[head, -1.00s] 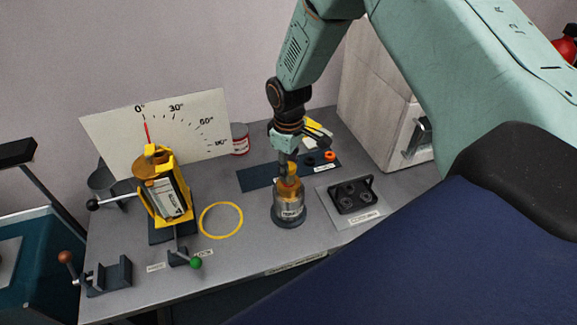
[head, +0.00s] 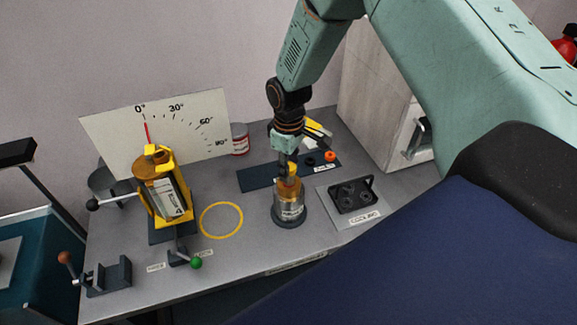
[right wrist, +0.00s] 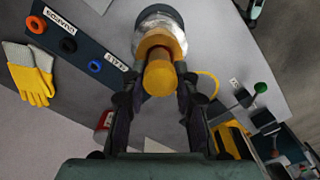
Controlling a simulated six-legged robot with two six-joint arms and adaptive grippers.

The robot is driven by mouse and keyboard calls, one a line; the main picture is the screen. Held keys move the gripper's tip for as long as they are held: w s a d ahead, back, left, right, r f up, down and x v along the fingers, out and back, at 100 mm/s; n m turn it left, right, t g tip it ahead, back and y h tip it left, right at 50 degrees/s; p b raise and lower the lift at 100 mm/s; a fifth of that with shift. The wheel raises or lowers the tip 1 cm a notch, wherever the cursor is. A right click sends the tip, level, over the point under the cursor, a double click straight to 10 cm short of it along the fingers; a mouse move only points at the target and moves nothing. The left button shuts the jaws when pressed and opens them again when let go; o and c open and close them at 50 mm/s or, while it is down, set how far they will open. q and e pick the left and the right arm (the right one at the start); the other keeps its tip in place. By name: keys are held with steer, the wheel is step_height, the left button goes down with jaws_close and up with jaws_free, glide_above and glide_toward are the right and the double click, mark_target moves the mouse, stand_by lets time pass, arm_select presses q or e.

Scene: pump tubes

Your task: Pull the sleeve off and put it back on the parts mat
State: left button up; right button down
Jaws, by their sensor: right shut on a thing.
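A yellow cylindrical piece, which I take to be the sleeve (right wrist: 160,76), sits at the top of an upright metal pump tube (head: 290,211). An amber collar shows around the tube's top. The tube stands in a round dark base on the bench. My right gripper (head: 288,178) points down over it, and in the right wrist view its fingers (right wrist: 158,88) are shut on either side of the yellow piece. The dark blue parts mat (head: 257,180) lies just behind the tube, partly hidden by my arm. My left gripper is not in view.
An orange ring (head: 330,156), a black ring and a blue ring lie on the mat. A black holder (head: 352,194) stands to the tube's right. A yellow clamp unit with a dial board (head: 190,120) and a yellow hoop (head: 221,236) are to the left. The front middle is clear.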

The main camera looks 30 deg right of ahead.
steer(key=shift+r+p, duration=0.65)
stand_by(0.5)
steer(key=shift+r+p, duration=1.95)
steer(key=shift+r, duration=0.3)
steer(key=shift+f, duration=0.1)
